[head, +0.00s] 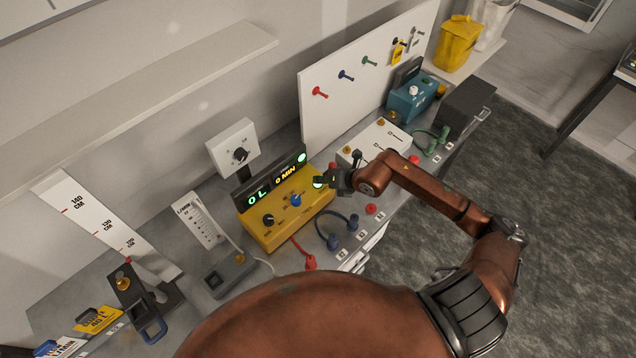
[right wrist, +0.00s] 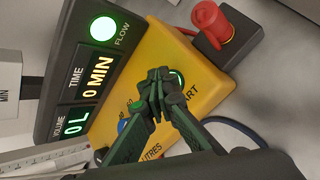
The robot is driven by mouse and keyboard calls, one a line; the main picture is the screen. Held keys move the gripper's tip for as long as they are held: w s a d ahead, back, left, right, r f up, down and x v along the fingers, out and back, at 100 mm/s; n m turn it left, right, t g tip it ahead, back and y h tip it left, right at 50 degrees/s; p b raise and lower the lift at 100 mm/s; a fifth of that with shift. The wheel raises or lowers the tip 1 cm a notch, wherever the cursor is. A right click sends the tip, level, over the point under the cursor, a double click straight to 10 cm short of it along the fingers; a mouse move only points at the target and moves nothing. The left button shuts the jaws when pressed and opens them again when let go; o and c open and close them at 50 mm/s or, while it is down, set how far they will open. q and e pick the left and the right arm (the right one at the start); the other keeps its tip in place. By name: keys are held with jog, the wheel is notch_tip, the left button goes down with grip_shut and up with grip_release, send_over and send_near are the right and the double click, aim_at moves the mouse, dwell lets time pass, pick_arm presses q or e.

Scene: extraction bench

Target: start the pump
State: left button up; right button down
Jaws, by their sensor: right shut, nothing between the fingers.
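The yellow pump unit (head: 268,238) stands on the bench, and its face also shows in the right wrist view (right wrist: 208,72). Its dark display (right wrist: 78,80) reads 0 L and 0 MIN, with a green FLOW light (right wrist: 103,28) lit. A green-lit button (head: 318,183) sits at the panel's right end, beside lettering ending in "ART". My right gripper (right wrist: 160,82) is shut and empty, its fingertips at this button and partly covering it. Whether they touch it I cannot tell. A black knob (head: 268,220) and a blue knob (head: 296,200) are on the panel. My left gripper is out of view.
A red mushroom button (right wrist: 212,22) on a dark base stands beside the pump. A red cable and a dark blue cable (head: 326,222) lie in front. A flow gauge (head: 200,220) stands left, a white box (head: 375,140) and a teal device (head: 408,103) right.

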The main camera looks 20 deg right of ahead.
aim_at(320, 185)
jog(key=shift+r, duration=0.1)
jog(key=shift+r+p, duration=0.6)
jog(key=shift+r, duration=0.1)
jog(key=shift+r+p, duration=1.65)
jog(key=shift+r, duration=0.9)
